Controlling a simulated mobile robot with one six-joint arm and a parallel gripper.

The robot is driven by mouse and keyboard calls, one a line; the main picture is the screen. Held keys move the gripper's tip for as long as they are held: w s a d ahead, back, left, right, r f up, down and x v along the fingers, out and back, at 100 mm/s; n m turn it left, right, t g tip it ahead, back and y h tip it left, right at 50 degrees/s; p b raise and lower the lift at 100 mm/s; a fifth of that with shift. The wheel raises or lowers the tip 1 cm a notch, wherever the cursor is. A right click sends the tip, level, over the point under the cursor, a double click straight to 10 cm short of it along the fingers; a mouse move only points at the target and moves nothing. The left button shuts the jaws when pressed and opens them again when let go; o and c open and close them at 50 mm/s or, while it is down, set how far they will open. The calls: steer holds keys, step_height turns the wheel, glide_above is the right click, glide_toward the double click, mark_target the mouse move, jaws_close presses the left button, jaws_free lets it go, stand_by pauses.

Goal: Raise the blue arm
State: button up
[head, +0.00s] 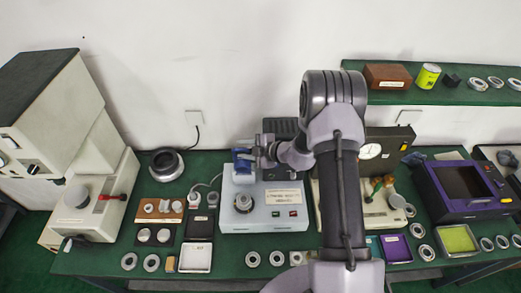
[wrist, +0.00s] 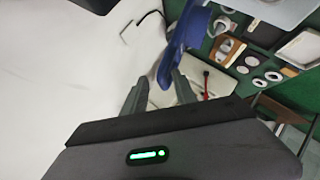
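The blue arm (head: 242,160) stands at the left rear of a light blue-grey instrument (head: 240,218) in the middle of the bench. In the wrist view the blue arm (wrist: 176,45) runs from the top edge down to my fingertips. My gripper (head: 256,152) is just right of the blue arm in the head view. In the wrist view my gripper (wrist: 160,82) has its two fingers apart, with the lower end of the blue arm at the tips, nearer the right finger. A gap shows on the left side; contact is unclear. My wrist hides part of the instrument's top.
A beige machine with a dial gauge (head: 370,151) stands to the right, partly behind my arm. A grey machine with a red lever (head: 110,197) stands at left. Trays and several bearing rings (head: 253,259) lie along the front edge. A shelf (head: 440,96) is at upper right.

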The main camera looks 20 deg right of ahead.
steer(key=v, duration=1.6)
steer(key=shift+b, duration=0.35)
